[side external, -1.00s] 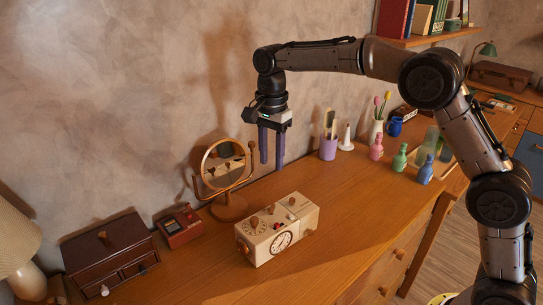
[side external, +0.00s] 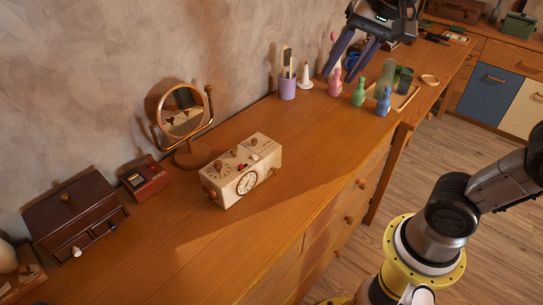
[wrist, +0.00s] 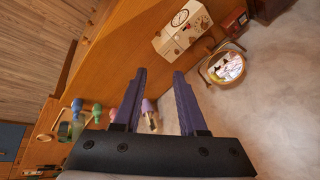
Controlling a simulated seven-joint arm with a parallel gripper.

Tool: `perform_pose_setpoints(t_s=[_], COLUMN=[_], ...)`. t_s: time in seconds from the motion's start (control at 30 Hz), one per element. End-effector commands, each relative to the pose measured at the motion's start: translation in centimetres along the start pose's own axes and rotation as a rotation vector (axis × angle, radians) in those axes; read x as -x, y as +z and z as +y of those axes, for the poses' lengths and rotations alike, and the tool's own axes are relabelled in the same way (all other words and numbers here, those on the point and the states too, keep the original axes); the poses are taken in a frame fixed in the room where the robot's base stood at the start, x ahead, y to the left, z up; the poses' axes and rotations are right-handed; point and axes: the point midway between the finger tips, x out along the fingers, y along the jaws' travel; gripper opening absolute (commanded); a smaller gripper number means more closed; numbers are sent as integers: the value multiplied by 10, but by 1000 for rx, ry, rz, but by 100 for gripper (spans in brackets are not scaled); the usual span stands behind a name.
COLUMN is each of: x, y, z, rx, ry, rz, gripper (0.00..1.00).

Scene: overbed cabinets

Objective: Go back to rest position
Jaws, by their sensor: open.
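My gripper (side external: 352,57) is at the top of the side external view, raised above the far part of the wooden desk (side external: 240,225). Its two purple fingers are apart with nothing between them. In the wrist view the open fingers (wrist: 160,80) point toward the desk and wall. The cream box with dials (side external: 240,170) stands on the desk, well away from the gripper; it also shows in the wrist view (wrist: 182,28). Part of my arm is outside the side external view.
A round mirror (side external: 182,115), a small red box (side external: 145,180) and a dark drawer chest (side external: 75,220) stand along the wall. A purple cup (side external: 287,87), coloured bottles (side external: 358,93) and a tray (side external: 405,95) stand below the gripper. The desk front is clear.

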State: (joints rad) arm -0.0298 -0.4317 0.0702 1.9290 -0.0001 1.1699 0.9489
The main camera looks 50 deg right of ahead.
Motion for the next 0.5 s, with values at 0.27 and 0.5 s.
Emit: perform_pose_setpoints(t_s=[0.27, 0.5], x=[-31, -60], y=[61, 74], z=[94, 111], rx=[507, 856], ry=[-45, -29], rz=[77, 79], gripper=[41, 41])
